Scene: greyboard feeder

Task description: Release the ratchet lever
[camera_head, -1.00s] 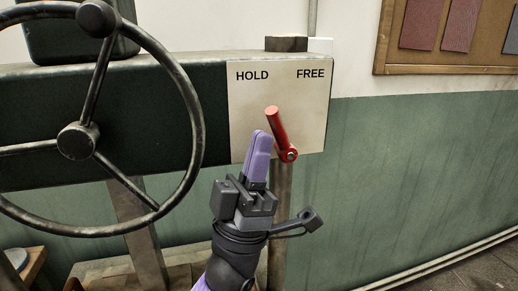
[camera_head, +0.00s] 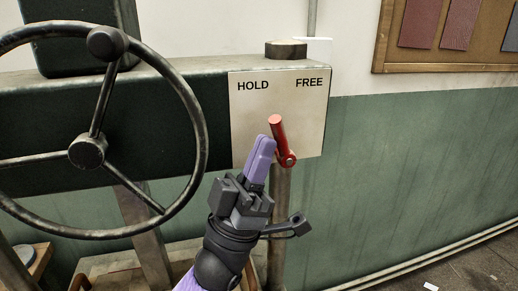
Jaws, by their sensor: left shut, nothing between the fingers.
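The red ratchet lever (camera_head: 279,137) stands on a pivot at the lower right of a pale plate (camera_head: 245,120) marked HOLD on the left and FREE on the right. The lever tilts up and slightly left, its tip between the two words. My left gripper (camera_head: 265,141) is shut and empty, its purple fingers pointing up just left of the lever's lower half. The fingertips look very close to the lever or touching it; I cannot tell which. My right gripper is out of view.
A large dark handwheel (camera_head: 190,80) stands at the left, in front of a dark green beam (camera_head: 160,105). A metal post (camera_head: 279,215) runs down below the lever. Free room lies to the right, before the green wall (camera_head: 420,150).

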